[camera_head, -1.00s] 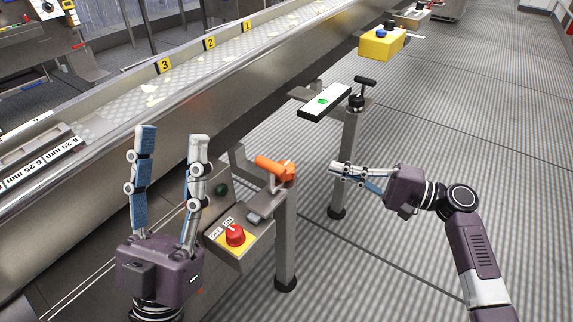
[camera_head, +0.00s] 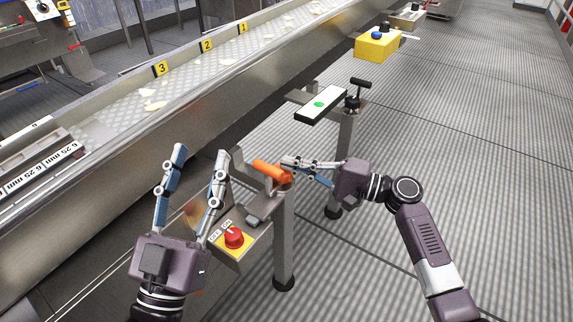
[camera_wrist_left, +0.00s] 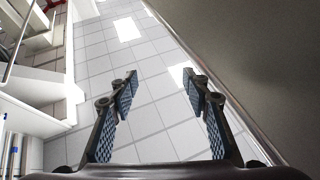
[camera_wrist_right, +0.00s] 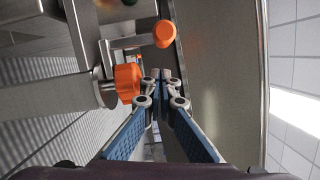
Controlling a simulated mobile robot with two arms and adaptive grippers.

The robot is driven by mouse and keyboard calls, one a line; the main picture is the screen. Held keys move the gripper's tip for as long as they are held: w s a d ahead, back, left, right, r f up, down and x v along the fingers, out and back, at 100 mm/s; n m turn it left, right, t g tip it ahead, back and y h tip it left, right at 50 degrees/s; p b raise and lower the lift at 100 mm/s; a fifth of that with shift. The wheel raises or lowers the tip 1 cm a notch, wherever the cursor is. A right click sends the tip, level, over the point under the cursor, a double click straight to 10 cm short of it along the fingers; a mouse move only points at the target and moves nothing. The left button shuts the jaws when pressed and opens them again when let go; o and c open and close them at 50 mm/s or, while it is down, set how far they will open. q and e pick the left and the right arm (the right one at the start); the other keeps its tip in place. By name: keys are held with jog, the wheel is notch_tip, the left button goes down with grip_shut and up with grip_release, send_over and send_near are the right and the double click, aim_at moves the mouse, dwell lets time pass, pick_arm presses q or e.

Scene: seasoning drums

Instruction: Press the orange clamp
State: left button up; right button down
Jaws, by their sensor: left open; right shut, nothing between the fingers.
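The orange clamp (camera_head: 272,170) sits on top of a metal post beside the conveyor, its handle pointing left in the head view. My right gripper (camera_head: 284,161) is shut and empty, its fingertips right at the clamp's right end. In the right wrist view the shut fingertips (camera_wrist_right: 160,76) are just right of the orange clamp body (camera_wrist_right: 128,84), and the round handle end (camera_wrist_right: 164,34) lies above them. Whether they touch cannot be told. My left gripper (camera_head: 202,150) is open and empty, left of the clamp; its fingers (camera_wrist_left: 160,80) are spread in the left wrist view.
A red knob (camera_head: 234,237) on a yellow plate is below the clamp. The conveyor (camera_head: 185,95) runs along the left. A panel with a green button (camera_head: 319,104) and a yellow box (camera_head: 377,46) stand farther back. The floor at right is clear.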

jog(key=shift+s+a+r+p, duration=0.3)
jog(key=shift+s+a+p, duration=0.4)
jog(key=shift+s+p, duration=0.2)
pick_arm(q)
notch_tip(320, 180, down, 11)
jog(key=w+g+y, duration=0.2)
jog(key=g, duration=0.3)
jog(key=shift+w+a+g, duration=0.3)
jog(key=shift+w+a, duration=0.05)
jog(key=shift+w, duration=0.05)
pick_arm(e)
jog(key=shift+s, duration=0.1)
